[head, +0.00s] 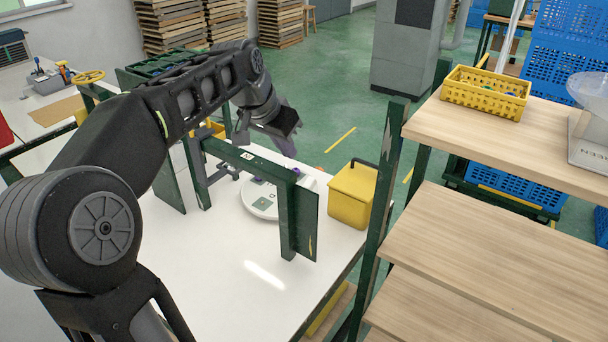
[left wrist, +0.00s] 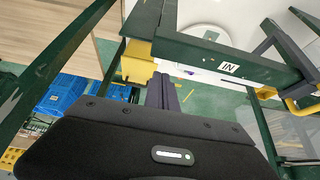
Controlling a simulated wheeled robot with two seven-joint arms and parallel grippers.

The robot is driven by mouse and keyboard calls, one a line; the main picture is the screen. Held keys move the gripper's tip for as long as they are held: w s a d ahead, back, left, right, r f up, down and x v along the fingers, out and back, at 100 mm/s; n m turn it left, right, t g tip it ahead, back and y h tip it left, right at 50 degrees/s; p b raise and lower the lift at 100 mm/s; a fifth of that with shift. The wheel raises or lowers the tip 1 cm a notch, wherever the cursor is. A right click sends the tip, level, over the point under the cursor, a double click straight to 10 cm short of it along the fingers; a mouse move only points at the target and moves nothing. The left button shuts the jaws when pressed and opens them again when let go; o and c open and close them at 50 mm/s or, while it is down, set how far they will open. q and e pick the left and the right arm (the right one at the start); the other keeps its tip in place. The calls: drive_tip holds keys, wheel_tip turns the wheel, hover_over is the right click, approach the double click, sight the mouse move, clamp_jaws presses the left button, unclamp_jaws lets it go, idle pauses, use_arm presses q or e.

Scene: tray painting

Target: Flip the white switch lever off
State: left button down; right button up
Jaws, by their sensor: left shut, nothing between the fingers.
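My left gripper (head: 288,152) is shut and empty, reaching down behind the dark green frame (head: 250,162) on the white table. In the left wrist view its fingertips (left wrist: 163,77) are close together near a small white block (left wrist: 169,68) at the frame's edge; I cannot tell whether they touch it. A white part (head: 308,183) shows behind the frame's right post in the head view. I cannot make out the white lever itself or its position. A round white plate (head: 258,207) lies beneath the frame. My right gripper is not in view.
A yellow bin (head: 352,196) stands right of the frame, close to the fingers. Wooden shelves (head: 470,245) stand at the right with a yellow basket (head: 485,93). The front of the white table (head: 220,285) is clear.

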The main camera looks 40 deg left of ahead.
sight(308, 181)
use_arm(q)
drive_tip(key=p+x, duration=0.1)
drive_tip(key=x, duration=1.1)
drive_tip(key=shift+w+f, duration=0.2)
drive_tip(key=shift+f, duration=0.15)
drive_tip(key=shift+p, duration=0.35)
drive_tip(key=shift+r+p, duration=0.1)
drive_tip(key=shift+p, duration=0.25)
drive_tip(key=shift+w+g, duration=0.2)
drive_tip(key=shift+g, duration=0.1)
drive_tip(key=shift+d, duration=0.1)
